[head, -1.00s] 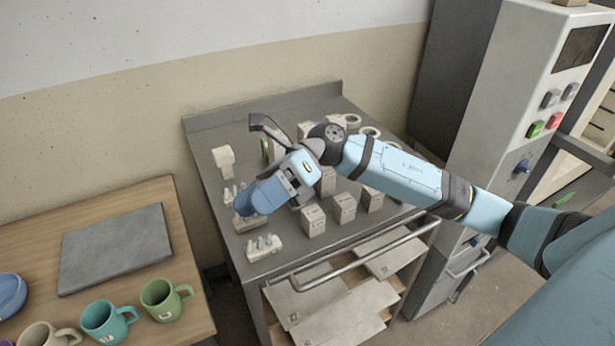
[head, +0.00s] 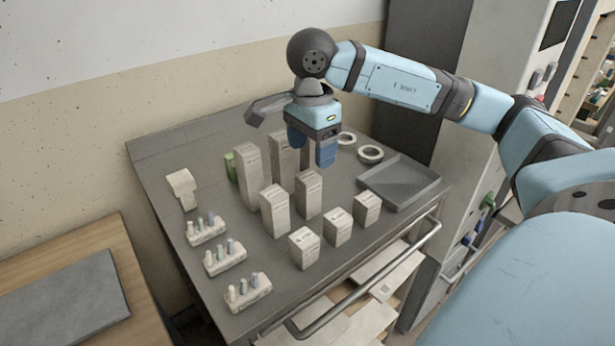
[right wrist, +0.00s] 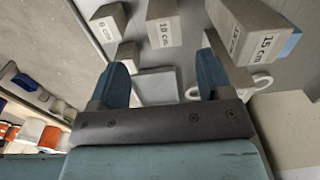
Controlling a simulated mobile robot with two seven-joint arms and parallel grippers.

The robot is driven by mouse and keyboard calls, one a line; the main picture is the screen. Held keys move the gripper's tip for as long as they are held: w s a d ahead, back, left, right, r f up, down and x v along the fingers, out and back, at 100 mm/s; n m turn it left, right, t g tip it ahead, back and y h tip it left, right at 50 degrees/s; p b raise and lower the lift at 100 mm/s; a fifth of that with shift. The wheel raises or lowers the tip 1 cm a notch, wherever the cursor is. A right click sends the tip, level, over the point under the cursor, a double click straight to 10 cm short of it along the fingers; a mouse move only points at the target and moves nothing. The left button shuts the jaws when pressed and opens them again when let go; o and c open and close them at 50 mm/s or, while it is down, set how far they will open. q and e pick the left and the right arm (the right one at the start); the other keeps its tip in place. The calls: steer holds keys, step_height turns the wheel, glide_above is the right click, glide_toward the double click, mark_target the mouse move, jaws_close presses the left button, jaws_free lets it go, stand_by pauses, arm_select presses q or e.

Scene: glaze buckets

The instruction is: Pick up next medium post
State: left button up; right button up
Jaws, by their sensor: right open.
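Pale labelled posts in three heights stand upright on the grey table (head: 165,145). Two medium posts show in the middle row, one on the left (head: 274,212) and one on the right (head: 308,195). My right gripper (head: 312,149) is open and points down above the back of the posts, with nothing visible in its jaws. Its blue fingers hide part of what stands behind. In the right wrist view, a post marked 10 cm (right wrist: 163,24) stands beyond the open fingers, with a 15 cm post (right wrist: 245,28) to its right. My left gripper is out of view.
Tall posts (head: 247,178) stand behind-left, short posts (head: 304,250) in front. Small racks with pegs (head: 222,258) line the left edge. A grey tray (head: 432,190) and white rings (head: 371,154) lie to the right. A rail (head: 360,285) runs along the front.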

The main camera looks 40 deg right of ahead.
mark_target(308, 176)
steer(key=f, duration=0.7)
steer(key=shift+w+f, duration=0.25)
steer(key=shift+w, duration=0.1)
steer(key=shift+c, duration=0.4)
steer(key=shift+r, duration=0.1)
steer(key=c, duration=1.1)
